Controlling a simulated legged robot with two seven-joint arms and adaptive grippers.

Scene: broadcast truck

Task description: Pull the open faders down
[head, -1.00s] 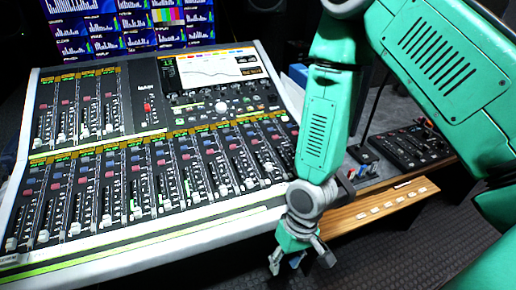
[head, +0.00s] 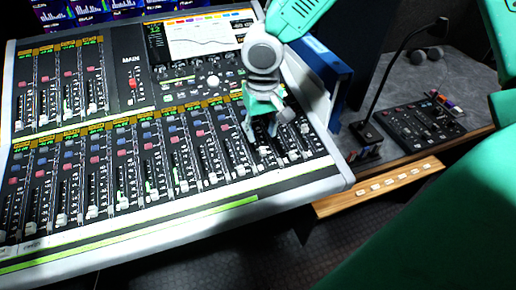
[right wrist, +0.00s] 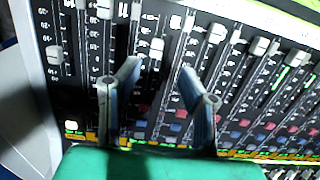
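The mixing console (head: 236,202) fills the left and middle of the head view, with a long lower row of faders and a shorter upper row at left. Many lower-row fader caps, such as a white cap (head: 62,220), sit near the front end of their slots. My right gripper (head: 260,132) is over the right end of the lower row. In the right wrist view the gripper (right wrist: 160,74) is open, with its two fingers apart. A white fader cap (right wrist: 157,48) shows just beyond the gap, not gripped. Contact with the panel cannot be told. My left gripper is out of view.
A blue binder-like object (head: 328,78) stands right of the console. A small control panel (head: 420,122) and a gooseneck stand (head: 366,132) are on the grey desk at right. A wooden strip with buttons (head: 380,187) runs along the desk's front edge.

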